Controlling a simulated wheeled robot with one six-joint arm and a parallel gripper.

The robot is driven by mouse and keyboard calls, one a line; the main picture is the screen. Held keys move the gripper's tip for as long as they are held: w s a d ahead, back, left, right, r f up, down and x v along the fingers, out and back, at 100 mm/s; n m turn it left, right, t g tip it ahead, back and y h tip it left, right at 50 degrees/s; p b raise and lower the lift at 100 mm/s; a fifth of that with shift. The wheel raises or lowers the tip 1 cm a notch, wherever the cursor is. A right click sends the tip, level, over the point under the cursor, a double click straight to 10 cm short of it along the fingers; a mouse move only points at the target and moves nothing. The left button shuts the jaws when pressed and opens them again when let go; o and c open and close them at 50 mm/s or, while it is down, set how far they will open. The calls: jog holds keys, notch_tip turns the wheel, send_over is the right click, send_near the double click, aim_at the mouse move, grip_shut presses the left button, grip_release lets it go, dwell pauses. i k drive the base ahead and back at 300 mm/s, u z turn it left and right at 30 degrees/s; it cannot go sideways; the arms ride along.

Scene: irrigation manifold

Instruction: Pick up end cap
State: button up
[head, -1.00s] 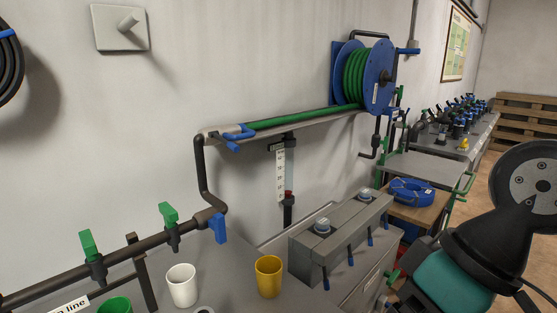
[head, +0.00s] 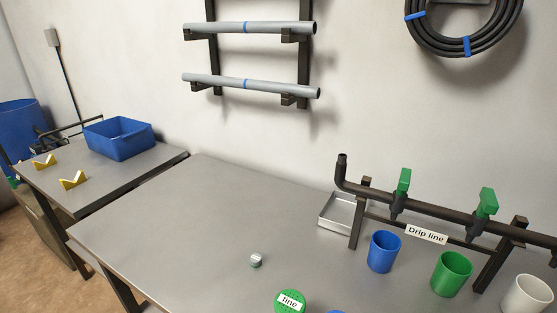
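A small, short grey cylinder with a lighter top (head: 256,260) stands alone on the grey table (head: 180,235), near the lower middle of the head view. It looks like the end cap, but it is too small to be sure. My gripper is not in this view, so its opening and its distance from the small piece do not show.
A green lid marked "fine" (head: 291,301) is in front of the small piece. Blue (head: 384,251), green (head: 451,273) and white (head: 527,294) cups stand right, below the drip line pipe (head: 440,214). A metal tray (head: 336,212) lies behind. The table's left side is clear.

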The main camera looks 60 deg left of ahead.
aim_at(255, 259)
jog(key=u, duration=0.75)
jog(key=k, duration=0.25)
jog(key=u, duration=0.8)
jog(key=i, duration=0.3)
jog(key=z, duration=0.05)
